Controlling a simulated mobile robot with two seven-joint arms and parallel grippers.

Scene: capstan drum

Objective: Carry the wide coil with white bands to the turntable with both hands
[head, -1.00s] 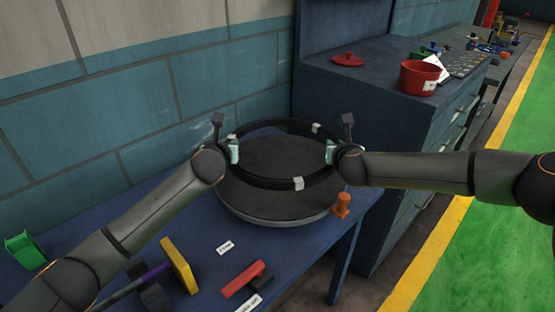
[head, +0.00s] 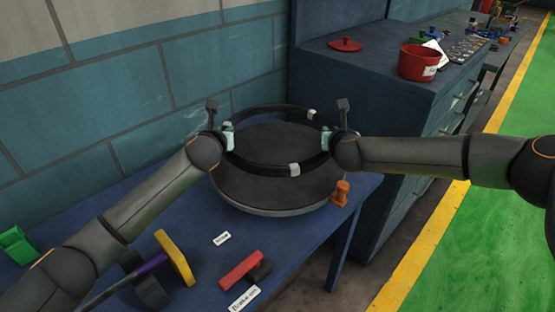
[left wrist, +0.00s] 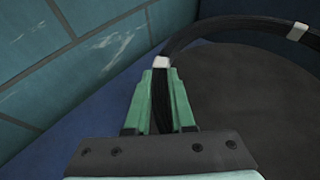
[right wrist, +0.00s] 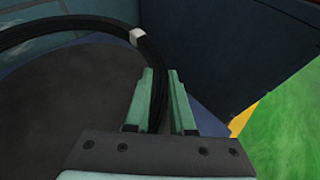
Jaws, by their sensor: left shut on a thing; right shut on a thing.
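The wide black coil with white bands (head: 262,171) is level over the round dark turntable (head: 270,204) in the head view. Whether it touches the turntable's top I cannot tell. My left gripper (head: 228,137) is shut on the coil's left side, and in the left wrist view the coil (left wrist: 230,24) runs between its green fingers (left wrist: 161,98). My right gripper (head: 327,139) is shut on its right side. In the right wrist view the coil (right wrist: 70,27) passes between the fingers (right wrist: 161,98), just short of a white band.
The turntable stands on a blue table (head: 200,263) against a tiled wall. An orange peg (head: 341,193) is at its right edge. A yellow-headed tool (head: 175,257), a red block (head: 241,269) and labels lie in front. A blue cabinet (head: 365,95) with a red pot (head: 419,62) stands behind right.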

